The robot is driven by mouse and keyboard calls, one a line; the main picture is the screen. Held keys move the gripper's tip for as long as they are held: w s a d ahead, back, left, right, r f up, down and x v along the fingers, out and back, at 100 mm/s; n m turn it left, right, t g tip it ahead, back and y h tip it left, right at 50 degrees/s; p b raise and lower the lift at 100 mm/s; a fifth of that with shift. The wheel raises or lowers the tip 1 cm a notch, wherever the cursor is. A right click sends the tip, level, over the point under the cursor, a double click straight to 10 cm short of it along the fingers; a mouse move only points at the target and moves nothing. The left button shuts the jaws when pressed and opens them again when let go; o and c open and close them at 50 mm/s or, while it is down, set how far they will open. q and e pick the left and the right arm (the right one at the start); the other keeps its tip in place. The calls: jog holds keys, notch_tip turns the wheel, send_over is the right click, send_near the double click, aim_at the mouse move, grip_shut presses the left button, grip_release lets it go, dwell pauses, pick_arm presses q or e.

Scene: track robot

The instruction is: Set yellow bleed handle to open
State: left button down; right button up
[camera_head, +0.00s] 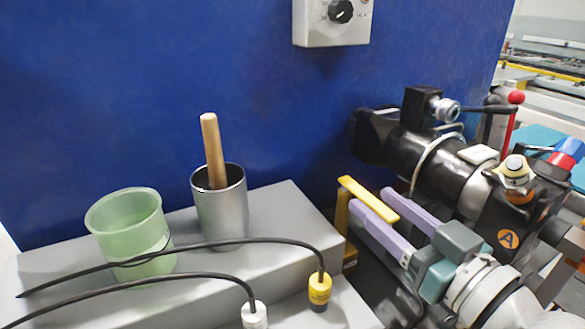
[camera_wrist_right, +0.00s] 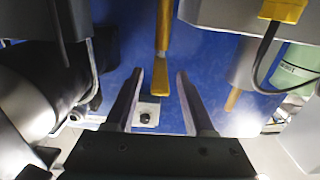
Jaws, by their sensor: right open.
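The yellow bleed handle (camera_head: 368,198) is a flat bar beside the grey ledge, with a yellow post under its far-left end. In the head view it slants down to the right. My right gripper (camera_head: 371,200), with purple fingers, is open around the bar, one finger on each side. In the right wrist view the yellow handle (camera_wrist_right: 161,75) points between the two dark fingers of the right gripper (camera_wrist_right: 160,74), with a gap on both sides. I cannot tell whether either finger touches it in the head view. My left gripper is not in view.
A grey ledge (camera_head: 285,212) carries a green cup (camera_head: 125,228) and a metal cup (camera_head: 221,215) with a wooden stick. Black cables with a yellow plug (camera_head: 319,289) and a white plug (camera_head: 254,315) cross it. A red-knobbed lever (camera_head: 516,98) and dark cylindrical parts crowd the right.

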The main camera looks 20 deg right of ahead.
jog(key=shift+w, duration=0.45)
jog(key=shift+c, duration=0.4)
grip_shut()
dwell(0.8)
